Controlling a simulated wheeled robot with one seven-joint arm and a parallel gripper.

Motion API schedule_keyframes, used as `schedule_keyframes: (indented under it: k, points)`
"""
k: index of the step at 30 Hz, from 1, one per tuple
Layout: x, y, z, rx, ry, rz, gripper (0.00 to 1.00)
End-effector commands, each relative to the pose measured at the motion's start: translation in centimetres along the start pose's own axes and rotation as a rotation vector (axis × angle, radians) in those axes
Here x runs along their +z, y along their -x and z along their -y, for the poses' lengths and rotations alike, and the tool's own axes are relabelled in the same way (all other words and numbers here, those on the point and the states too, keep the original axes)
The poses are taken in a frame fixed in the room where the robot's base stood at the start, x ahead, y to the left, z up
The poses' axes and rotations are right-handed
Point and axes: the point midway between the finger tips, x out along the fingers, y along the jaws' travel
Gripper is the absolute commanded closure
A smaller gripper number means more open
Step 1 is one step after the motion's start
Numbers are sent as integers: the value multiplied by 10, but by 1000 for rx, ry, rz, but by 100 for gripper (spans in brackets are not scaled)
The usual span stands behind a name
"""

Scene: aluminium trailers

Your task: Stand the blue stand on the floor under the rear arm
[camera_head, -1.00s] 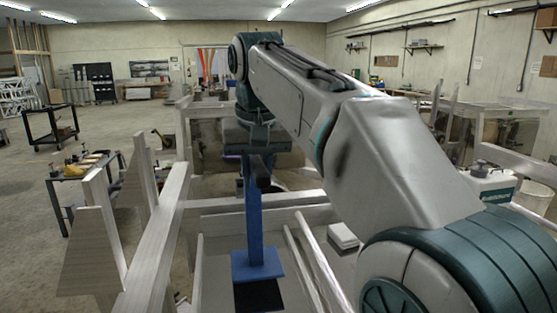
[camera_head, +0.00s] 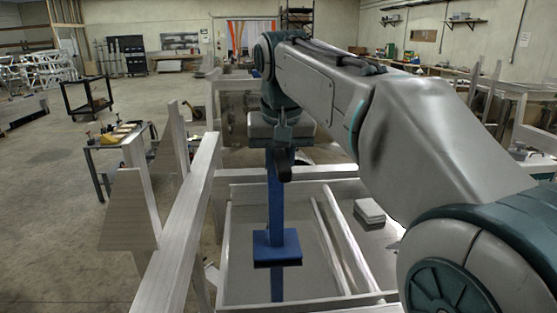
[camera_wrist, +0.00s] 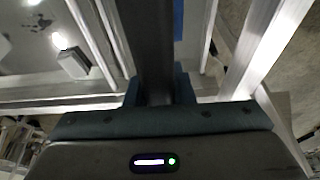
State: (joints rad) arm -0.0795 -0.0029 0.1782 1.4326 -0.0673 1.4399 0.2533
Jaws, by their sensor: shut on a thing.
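The blue stand (camera_head: 276,210) hangs upright below my gripper (camera_head: 283,160) in the head view, with its square base plate (camera_head: 276,247) at the bottom. My gripper is shut on the upper part of the stand. A dark reflection shows below the base, and I cannot tell how far the base is above the surface. In the wrist view my gripper (camera_wrist: 158,98) is at the centre, with a dark bar between the fingers and a strip of blue (camera_wrist: 178,20) beyond. I cannot make out which part is the rear arm.
Aluminium trailer rails (camera_head: 185,225) run along the left of the stand, with thinner rails (camera_head: 340,240) on its right. A tool table (camera_head: 115,140) and a black cart (camera_head: 88,97) stand on the open floor at left.

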Motion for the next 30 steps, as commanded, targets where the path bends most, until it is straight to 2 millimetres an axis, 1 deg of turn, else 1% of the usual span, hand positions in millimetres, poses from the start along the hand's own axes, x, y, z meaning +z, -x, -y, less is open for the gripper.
schedule_keyframes:
  k: [1,2,3,4,13,17,20,27,30]
  points:
    - [1,-6,0,1,0,15,100]
    - [3,-11,0,3,0,31,70]
    - [3,-11,0,3,0,30,59]
    - [3,-10,0,3,0,29,56]
    - [2,-5,0,2,0,20,56]
    - [1,7,0,2,-1,15,56]
    - [0,25,0,2,-1,14,56]
    - [-1,75,0,1,0,13,56]
    - [-1,92,0,1,0,14,56]
